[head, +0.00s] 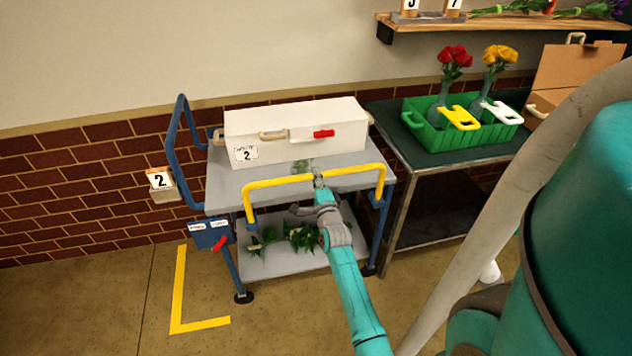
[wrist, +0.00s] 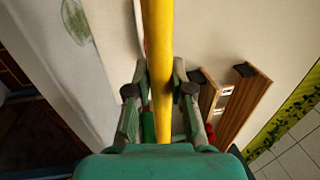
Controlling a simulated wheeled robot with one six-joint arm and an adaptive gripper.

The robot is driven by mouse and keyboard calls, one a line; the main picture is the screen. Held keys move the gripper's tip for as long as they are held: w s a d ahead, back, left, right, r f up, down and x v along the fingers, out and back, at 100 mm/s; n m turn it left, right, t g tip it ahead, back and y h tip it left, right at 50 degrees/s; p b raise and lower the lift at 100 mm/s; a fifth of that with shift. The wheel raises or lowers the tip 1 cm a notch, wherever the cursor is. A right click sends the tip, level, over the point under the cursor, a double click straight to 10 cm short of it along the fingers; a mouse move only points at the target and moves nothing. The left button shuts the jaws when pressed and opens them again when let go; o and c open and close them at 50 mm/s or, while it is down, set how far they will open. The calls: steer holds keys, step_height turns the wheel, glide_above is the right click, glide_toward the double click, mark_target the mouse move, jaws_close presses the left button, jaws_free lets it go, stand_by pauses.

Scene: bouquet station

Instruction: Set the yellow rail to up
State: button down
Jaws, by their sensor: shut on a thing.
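The yellow rail (head: 280,182) is on the front side of a blue-framed cart. Its bent ends run down to the blue posts, and its long bar shows above the front edge of the grey top shelf (head: 222,190). My gripper (head: 318,180) is shut on the rail near the middle of the bar. In the wrist view the yellow rail (wrist: 158,50) passes between the two fingers of my gripper (wrist: 160,90). The fingers cover a small part of the bar.
A white case (head: 290,135) with a red latch stands on the top shelf. Leafy stems (head: 300,236) lie on the lower shelf. A blue box with a red lever (head: 220,243) hangs at the left post. A green crate (head: 460,137) with vases stands on the right table.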

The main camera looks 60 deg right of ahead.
steer(key=shift+r, duration=0.45)
steer(key=c, duration=1)
jaws_free()
steer(key=shift+f, duration=0.1)
steer(key=shift+s+a+f, duration=0.2)
steer(key=shift+s+a, duration=0.1)
steer(key=shift+a, duration=0.05)
steer(key=v, duration=1.1)
